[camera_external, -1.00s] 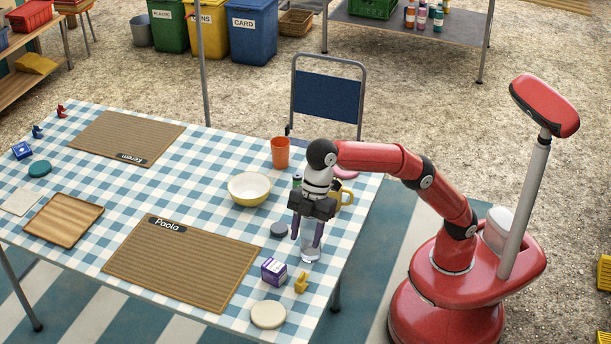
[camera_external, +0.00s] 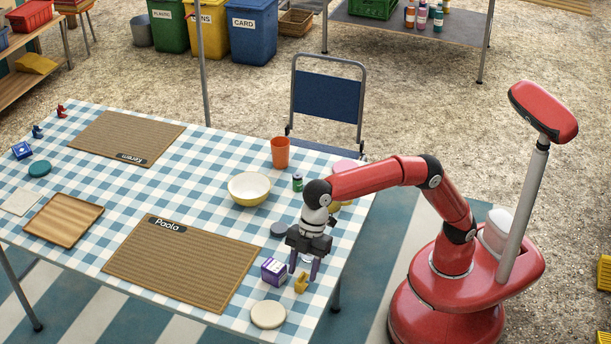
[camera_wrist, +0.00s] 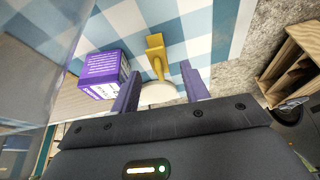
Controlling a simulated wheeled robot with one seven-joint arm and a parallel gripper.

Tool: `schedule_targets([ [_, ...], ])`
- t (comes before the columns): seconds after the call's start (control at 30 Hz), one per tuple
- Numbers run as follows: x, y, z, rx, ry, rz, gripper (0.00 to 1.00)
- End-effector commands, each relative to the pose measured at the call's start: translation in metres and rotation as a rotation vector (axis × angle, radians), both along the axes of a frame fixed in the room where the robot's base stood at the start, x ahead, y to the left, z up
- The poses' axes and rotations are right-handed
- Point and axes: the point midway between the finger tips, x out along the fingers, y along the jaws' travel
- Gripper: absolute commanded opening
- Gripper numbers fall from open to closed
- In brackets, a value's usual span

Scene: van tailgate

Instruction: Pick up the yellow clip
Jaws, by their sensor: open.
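The yellow clip (camera_external: 301,283) lies on the checked tablecloth near the table's right front edge, just right of a purple box (camera_external: 273,271). My gripper (camera_external: 303,270) is open and empty, pointing down, close above and slightly behind the clip. In the wrist view the clip (camera_wrist: 156,52) shows beyond the two purple fingers (camera_wrist: 160,90), roughly between them in the picture. The purple box (camera_wrist: 104,75) is just left of the left finger there. I cannot tell the exact height of the fingertips over the cloth.
A cream round disc (camera_external: 268,315) lies in front of the clip. A clear glass, partly hidden, is close behind my gripper. A grey disc (camera_external: 279,230), a bowl (camera_external: 249,189) and a green-labelled jar (camera_external: 297,183) stand farther back. Paola's mat (camera_external: 180,262) is left.

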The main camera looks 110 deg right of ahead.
Motion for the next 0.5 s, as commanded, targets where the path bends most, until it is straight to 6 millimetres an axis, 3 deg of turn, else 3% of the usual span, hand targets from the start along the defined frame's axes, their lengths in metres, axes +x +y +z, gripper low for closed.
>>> schedule_targets([
  [0.1,0.006,0.006,-0.022,-0.001,0.003,0.002,0.45],
  [0.2,0.01,0.008,-0.031,-0.001,0.001,0.001,0.45],
  [0.5,0.012,0.009,-0.036,-0.001,-0.001,0.0,0.45],
])
